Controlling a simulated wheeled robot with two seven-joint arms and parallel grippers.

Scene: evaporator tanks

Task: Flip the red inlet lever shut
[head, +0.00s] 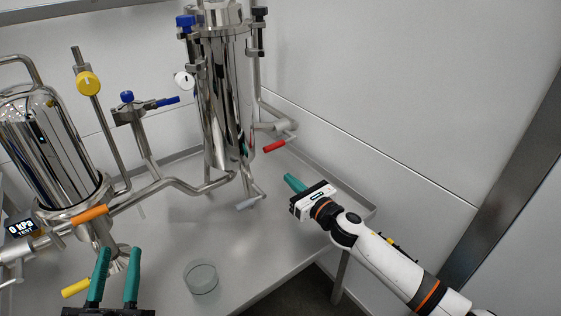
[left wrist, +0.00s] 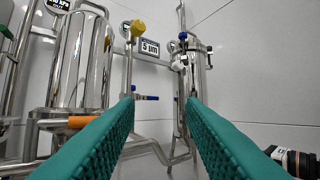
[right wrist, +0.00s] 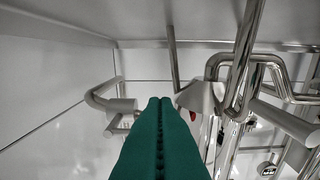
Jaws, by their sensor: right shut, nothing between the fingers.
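The red inlet lever (head: 274,146) sits on a valve low on a steel pipe, to the right of the tall steel tank (head: 225,100). It points down and to the left in the head view. My right gripper (head: 290,180) is shut and empty, in front of and below the lever, apart from it in the head view. In the right wrist view a small red piece (right wrist: 192,115) shows just right of the closed fingertips, and the rest is hidden. My left gripper (head: 119,254) is open and empty, at the lower left of the head view.
A grey lever (head: 249,203) hangs below the tall tank. A glass dish (head: 201,278) stands on the steel bench (head: 255,265). An orange lever (head: 90,214), a yellow lever (head: 76,288) and a second tank (head: 50,145) are at the left. The bench's right end is mostly clear.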

